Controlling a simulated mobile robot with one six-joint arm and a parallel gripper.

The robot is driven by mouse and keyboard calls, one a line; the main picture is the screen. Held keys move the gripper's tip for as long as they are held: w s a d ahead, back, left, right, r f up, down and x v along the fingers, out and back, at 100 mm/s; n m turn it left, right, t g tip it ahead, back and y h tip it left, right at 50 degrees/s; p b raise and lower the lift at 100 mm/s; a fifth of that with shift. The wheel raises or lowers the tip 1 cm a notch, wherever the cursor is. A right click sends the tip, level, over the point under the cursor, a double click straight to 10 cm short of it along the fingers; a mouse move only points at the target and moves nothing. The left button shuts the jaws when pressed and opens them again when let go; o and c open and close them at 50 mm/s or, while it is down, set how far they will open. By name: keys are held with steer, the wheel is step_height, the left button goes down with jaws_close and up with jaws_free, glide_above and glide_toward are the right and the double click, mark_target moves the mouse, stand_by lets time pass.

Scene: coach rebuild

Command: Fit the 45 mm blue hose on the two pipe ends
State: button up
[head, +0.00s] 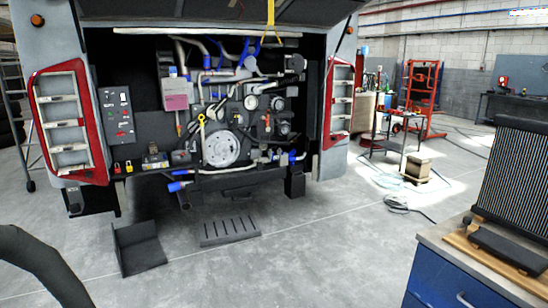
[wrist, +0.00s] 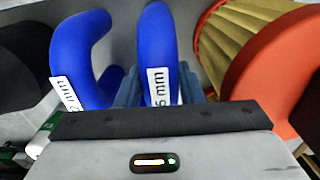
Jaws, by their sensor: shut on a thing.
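In the wrist view a blue hose (wrist: 155,40) with a white label stands between the fingers of my gripper (wrist: 160,88), which is shut on it. The label's readable part says "5 mm"; its first part is cut off or hidden. The lower part of this hose is hidden behind the gripper body. A second, curved blue hose (wrist: 78,42) with its own label lies just left, apart from the held one. In the head view the coach's engine bay (head: 222,147) is open, with grey pipes and several blue hose pieces; I cannot tell which are the two pipe ends.
A red-orange ring with tan pleats (wrist: 275,60) is close on the right in the wrist view, and a black round thing (wrist: 25,60) is at left. A ramp-like dark plate (head: 140,250) and a slotted step (head: 230,230) lie before the coach. A blue workbench (head: 470,265) stands at right.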

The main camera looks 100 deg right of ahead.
steer(key=shift+r+p, duration=2.35)
steer(key=shift+r, duration=0.7)
steer(key=shift+c, duration=0.2)
